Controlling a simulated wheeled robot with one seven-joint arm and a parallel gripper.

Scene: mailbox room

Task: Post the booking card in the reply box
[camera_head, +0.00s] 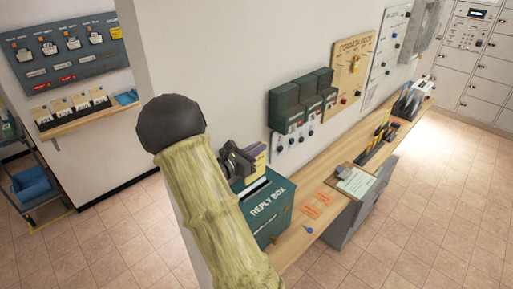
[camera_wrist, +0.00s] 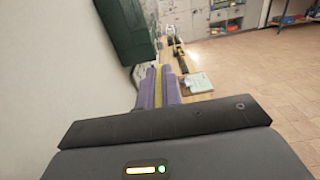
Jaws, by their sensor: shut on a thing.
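The green reply box (camera_head: 268,211) stands at the near end of the wooden counter, its white lettering facing forward and a pale slot area on top. My gripper (camera_head: 256,164) is just above and behind the box top. It is shut on a yellow card (camera_head: 261,163), taken to be the booking card. In the wrist view the card (camera_wrist: 158,88) shows as a thin yellow strip between the two purple fingers (camera_wrist: 159,92). The card's lower edge is hidden, so I cannot tell whether it touches the slot. The reply box cannot be made out in the wrist view.
Green wall boxes (camera_head: 302,101) hang above the counter (camera_head: 298,243), close to the left in the wrist view (camera_wrist: 124,30). A clipboard (camera_head: 353,181), orange slips (camera_head: 316,205) and a blue item (camera_head: 309,230) lie right of the reply box. The tiled floor in front is clear.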

